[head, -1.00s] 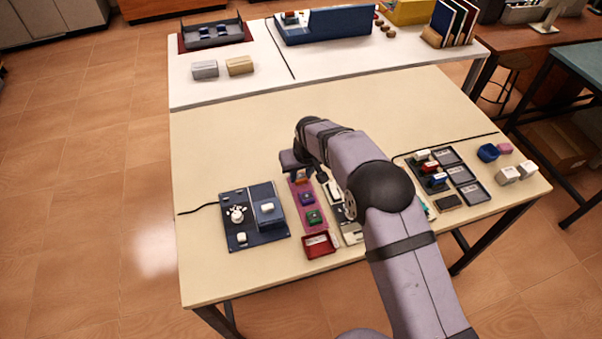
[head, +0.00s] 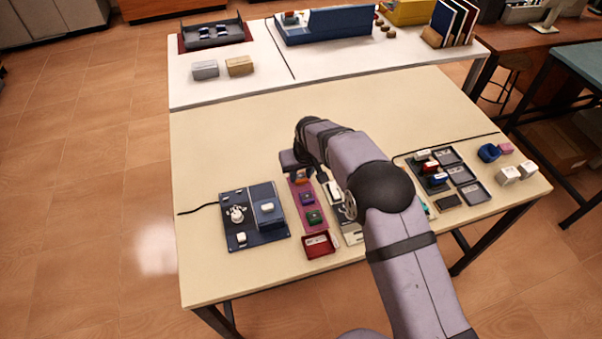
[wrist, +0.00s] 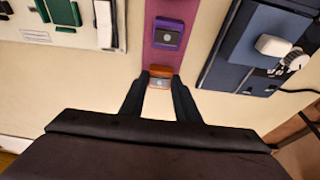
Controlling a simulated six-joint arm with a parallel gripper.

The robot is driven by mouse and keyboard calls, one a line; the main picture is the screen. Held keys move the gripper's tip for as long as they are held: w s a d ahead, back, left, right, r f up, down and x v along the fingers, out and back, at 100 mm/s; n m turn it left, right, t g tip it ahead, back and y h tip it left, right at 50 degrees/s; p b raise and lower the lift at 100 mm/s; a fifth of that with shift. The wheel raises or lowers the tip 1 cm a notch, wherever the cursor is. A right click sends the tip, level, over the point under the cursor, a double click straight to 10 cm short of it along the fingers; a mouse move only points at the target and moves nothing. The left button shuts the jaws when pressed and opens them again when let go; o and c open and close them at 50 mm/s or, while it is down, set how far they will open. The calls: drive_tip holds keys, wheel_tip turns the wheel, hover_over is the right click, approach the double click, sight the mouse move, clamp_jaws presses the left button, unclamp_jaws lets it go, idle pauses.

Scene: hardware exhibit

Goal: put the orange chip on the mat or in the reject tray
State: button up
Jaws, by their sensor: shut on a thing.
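The orange chip (wrist: 160,73) is between the fingertips of my gripper (wrist: 160,83) in the wrist view. My gripper is shut on it, over the end of the pink mat (head: 296,192). I cannot tell whether the chip touches the mat. A purple chip (head: 307,199) and a green chip (head: 314,217) sit on the mat in a row with it; the purple chip (wrist: 168,33) also shows in the wrist view. The red reject tray (head: 319,245) stands at the mat's near end. In the head view my arm partly hides the gripper.
A dark blue device (head: 254,228) with white knobs stands left of the mat. A pale panel (head: 352,233) lies close on its right. Grey trays (head: 466,175) with chips stand farther right, beside a blue cup (head: 488,153). The table behind my gripper is clear.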

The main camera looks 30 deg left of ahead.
drive_tip(key=shift+f+b, duration=0.45)
drive_tip(key=shift+f, duration=0.15)
idle(0.5)
drive_tip(key=o, duration=1.3)
drive_tip(key=shift+o, duration=0.2)
drive_tip(key=shift+r, duration=0.15)
drive_tip(key=shift+r+p, duration=2.25)
drive_tip(key=shift+r, duration=1.4)
drive_tip(key=shift+d, duration=0.1)
